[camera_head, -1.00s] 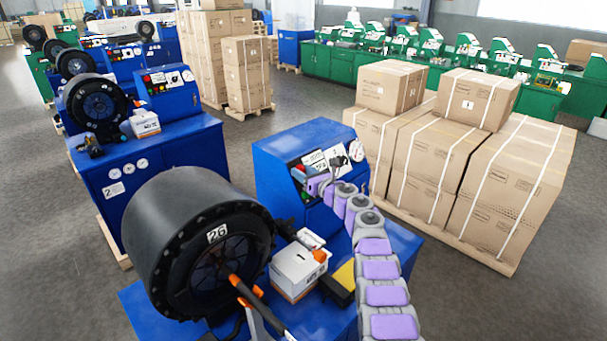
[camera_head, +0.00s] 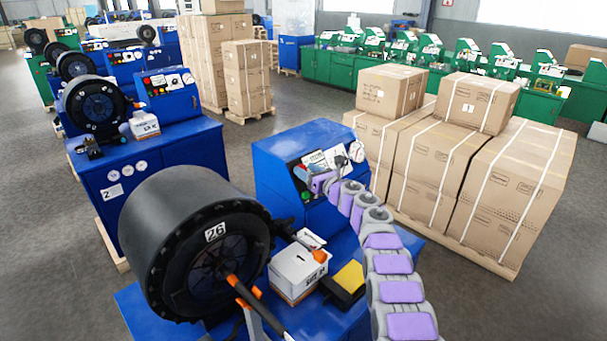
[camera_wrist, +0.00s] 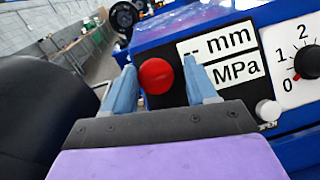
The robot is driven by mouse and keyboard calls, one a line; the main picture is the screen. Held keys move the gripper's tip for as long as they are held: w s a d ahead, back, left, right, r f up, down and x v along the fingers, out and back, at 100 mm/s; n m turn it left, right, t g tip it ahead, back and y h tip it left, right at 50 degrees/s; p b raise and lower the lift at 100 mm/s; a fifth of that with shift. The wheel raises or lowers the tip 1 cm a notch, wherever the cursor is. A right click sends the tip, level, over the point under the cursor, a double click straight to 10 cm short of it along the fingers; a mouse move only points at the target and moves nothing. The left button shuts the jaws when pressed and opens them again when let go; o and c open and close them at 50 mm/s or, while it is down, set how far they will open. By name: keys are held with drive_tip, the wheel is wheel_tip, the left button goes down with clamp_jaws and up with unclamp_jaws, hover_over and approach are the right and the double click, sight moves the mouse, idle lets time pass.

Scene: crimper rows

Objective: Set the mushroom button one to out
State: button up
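The red mushroom button (camera_wrist: 156,76) is on the sloped blue control panel (camera_wrist: 150,44), left of the white "mm" and "MPa" labels. My gripper (camera_wrist: 160,80) is open, with one blue-grey finger on each side of the button in the wrist view. I cannot tell whether the fingers touch it, or whether the button is in or out. In the head view my gripper (camera_head: 318,181) is at the front of the blue machine's control box (camera_head: 290,145) and hides part of the panel.
A red-pointer dial (camera_wrist: 308,62) and a white knob (camera_wrist: 268,111) lie right of my gripper. A large black drum (camera_head: 190,240) marked 26 and a white box (camera_head: 294,272) stand near the arm. Strapped cartons (camera_head: 435,165) stand to the right.

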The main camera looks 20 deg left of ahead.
drive_tip(key=shift+o, duration=1.3)
drive_tip(key=shift+d, duration=0.3)
drive_tip(key=shift+s+a+f, duration=0.1)
drive_tip(key=shift+s+a, duration=0.15)
drive_tip(key=shift+a, duration=0.1)
drive_tip(key=shift+b+v, duration=0.8)
drive_tip(key=shift+b, duration=0.15)
drive_tip(key=b+v, duration=0.3)
drive_tip(key=v, duration=1.3)
drive_tip(key=shift+w+d+b, duration=0.3)
drive_tip(key=shift+w+b, duration=0.1)
drive_tip(key=shift+f, duration=0.1)
